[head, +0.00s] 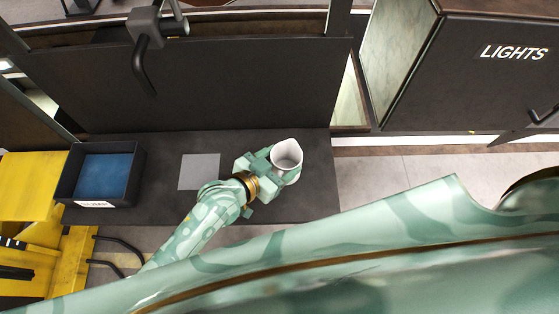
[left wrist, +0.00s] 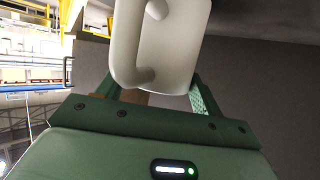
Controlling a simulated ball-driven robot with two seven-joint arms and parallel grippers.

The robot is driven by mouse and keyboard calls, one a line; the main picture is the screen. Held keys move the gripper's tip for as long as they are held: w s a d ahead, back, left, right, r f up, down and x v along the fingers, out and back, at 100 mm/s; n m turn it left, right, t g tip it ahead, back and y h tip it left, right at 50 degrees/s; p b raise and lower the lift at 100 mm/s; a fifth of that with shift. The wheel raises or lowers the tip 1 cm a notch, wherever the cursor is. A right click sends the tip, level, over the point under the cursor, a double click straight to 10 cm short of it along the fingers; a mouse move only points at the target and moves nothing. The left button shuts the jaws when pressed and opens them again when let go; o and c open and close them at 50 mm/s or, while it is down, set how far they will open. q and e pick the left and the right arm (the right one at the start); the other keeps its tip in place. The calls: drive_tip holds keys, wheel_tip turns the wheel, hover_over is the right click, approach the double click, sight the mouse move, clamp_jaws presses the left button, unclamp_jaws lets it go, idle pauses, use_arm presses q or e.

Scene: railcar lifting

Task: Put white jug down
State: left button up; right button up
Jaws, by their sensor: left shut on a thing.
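The white jug (head: 287,156) is at the right part of the dark counter in the head view, with its open top facing up. My left gripper (head: 268,160) is shut on the jug from its left side. In the left wrist view the white jug (left wrist: 172,45) fills the space between the two green fingers, its handle to the left. I cannot tell whether the jug's base touches the counter. My right gripper is not in view.
A grey square (head: 199,171) lies on the dark counter (head: 240,142) left of the jug. A dark box with a blue inside (head: 104,174) stands at the counter's left end, near yellow equipment (head: 30,185). A dark cabinet marked LIGHTS (head: 480,80) stands at the right.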

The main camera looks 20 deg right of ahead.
use_arm(q)
drive_tip(key=o, duration=1.1)
drive_tip(key=shift+f, duration=0.1)
drive_tip(key=shift+a+r, duration=0.2)
drive_tip(key=shift+r, duration=0.05)
drive_tip(key=p+v, duration=0.1)
drive_tip(key=v, duration=1)
drive_tip(key=shift+s+a, duration=0.25)
drive_tip(key=shift+s, duration=0.05)
drive_tip(key=shift+r, duration=0.1)
